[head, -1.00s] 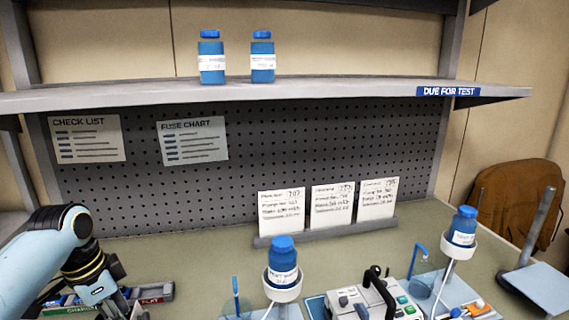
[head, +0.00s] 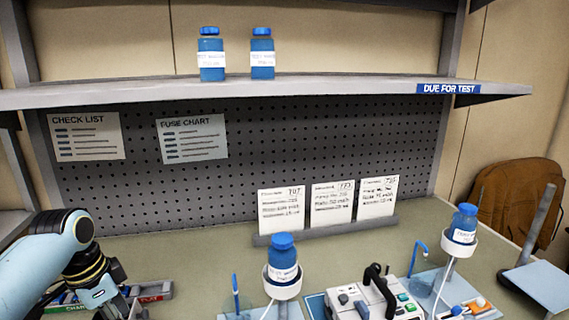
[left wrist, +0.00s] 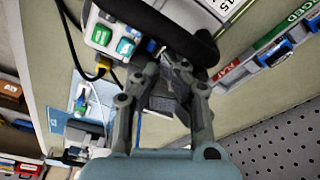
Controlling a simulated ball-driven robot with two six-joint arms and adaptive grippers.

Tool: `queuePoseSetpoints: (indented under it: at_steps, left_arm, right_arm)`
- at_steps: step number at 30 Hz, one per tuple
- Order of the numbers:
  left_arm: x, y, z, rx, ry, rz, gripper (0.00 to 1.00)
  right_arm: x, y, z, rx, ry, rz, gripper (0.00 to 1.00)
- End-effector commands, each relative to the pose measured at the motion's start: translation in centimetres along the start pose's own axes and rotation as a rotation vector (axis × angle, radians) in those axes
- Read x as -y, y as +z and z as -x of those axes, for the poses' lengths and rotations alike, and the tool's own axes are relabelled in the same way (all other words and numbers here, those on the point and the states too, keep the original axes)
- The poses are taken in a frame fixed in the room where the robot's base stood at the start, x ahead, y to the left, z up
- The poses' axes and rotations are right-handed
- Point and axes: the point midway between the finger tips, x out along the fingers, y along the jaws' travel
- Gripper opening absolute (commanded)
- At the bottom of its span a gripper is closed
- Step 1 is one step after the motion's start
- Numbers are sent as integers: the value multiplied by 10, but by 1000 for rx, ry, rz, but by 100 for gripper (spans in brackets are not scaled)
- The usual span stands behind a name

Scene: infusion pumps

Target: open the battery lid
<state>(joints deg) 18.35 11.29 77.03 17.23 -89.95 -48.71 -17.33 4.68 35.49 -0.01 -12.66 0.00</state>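In the left wrist view, my left gripper (left wrist: 162,72) reaches over the bench with its fingertips close to a thick black curved handle. A white device with teal and blue buttons (left wrist: 115,36) lies beside the handle at upper left. A dark grey ribbed piece (left wrist: 166,102) shows between the fingers; I cannot tell whether they touch it. In the head view the left arm comes in at lower left, and its gripper is cut off by the bottom edge. A white pump (head: 402,305) with a black handle stands at bottom centre right. I cannot make out a battery lid. My right gripper is not in view.
A labelled tray (head: 152,291) lies by the left arm; it also shows in the left wrist view (left wrist: 232,72). Blue-capped bottles stand in holders (head: 283,290) and on the shelf (head: 330,88). Cards (head: 331,204) stand at the back. The bench's middle left is clear.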

Motion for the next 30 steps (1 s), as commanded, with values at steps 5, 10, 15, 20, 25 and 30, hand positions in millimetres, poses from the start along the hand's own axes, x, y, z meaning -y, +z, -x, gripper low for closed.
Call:
queuePoseSetpoints:
  at_steps: [5, 10, 15, 20, 25, 30]
  left_arm:
    - [0, 0, 0, 0, 0, 0, 0]
    - [0, 0, 0, 0, 0, 0, 0]
    - [0, 0, 0, 0, 0, 0, 0]
    - [0, 0, -2, 0, 0, 0, 0]
    - [0, 1, -8, 0, 0, 0, 0]
    - [0, 2, -16, 0, 0, 0, 0]
  right_arm:
    - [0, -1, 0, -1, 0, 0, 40]
    - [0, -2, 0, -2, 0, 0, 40]
    - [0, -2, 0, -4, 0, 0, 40]
    - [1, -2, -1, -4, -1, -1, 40]
    - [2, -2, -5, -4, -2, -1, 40]
    - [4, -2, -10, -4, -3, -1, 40]
